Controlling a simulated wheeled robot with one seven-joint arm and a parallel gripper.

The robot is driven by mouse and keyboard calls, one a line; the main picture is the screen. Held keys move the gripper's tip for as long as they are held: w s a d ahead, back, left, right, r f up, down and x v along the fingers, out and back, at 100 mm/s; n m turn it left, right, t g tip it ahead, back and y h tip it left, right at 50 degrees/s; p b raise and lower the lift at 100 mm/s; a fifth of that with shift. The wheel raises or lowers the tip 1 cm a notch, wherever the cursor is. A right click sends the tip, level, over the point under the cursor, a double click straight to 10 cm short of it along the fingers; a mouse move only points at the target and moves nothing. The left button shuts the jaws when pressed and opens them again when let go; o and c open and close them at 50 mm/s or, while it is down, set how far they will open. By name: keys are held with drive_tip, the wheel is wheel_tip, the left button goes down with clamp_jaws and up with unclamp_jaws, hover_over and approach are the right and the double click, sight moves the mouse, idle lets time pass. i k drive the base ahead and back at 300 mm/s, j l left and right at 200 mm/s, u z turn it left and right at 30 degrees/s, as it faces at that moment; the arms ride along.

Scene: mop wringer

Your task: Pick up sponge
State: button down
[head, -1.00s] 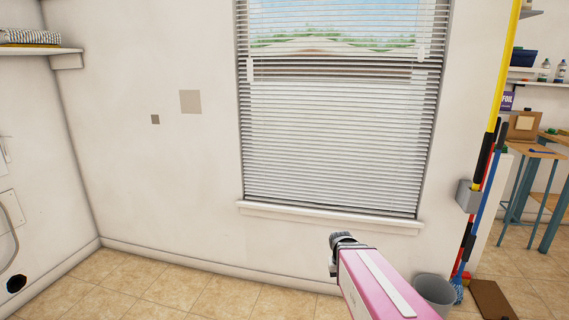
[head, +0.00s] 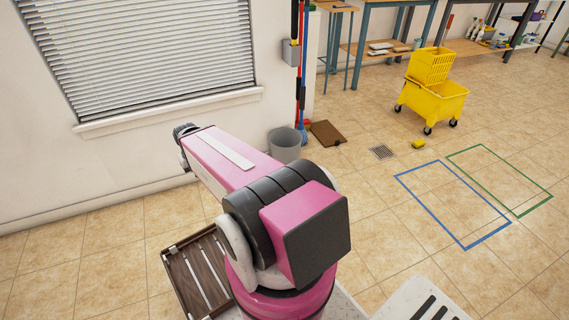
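A small yellow object that looks like the sponge (head: 418,144) lies on the tiled floor, right of centre in the head view. It is between the floor drain and the yellow mop bucket, well apart from my arm. My pink arm reaches up and left from the bottom middle. Its far end by the window wall shows a dark round part, but my gripper's fingers are not visible.
A yellow wringer bucket (head: 437,100) on wheels stands behind the sponge. A drain (head: 382,152), blue (head: 452,205) and green (head: 499,180) floor outlines are nearby. A grey bin (head: 284,146) and a brown board (head: 327,134) are by the wall. Open floor lies around the sponge.

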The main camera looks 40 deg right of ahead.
sight(418, 143)
drive_tip(key=z, duration=2.6)
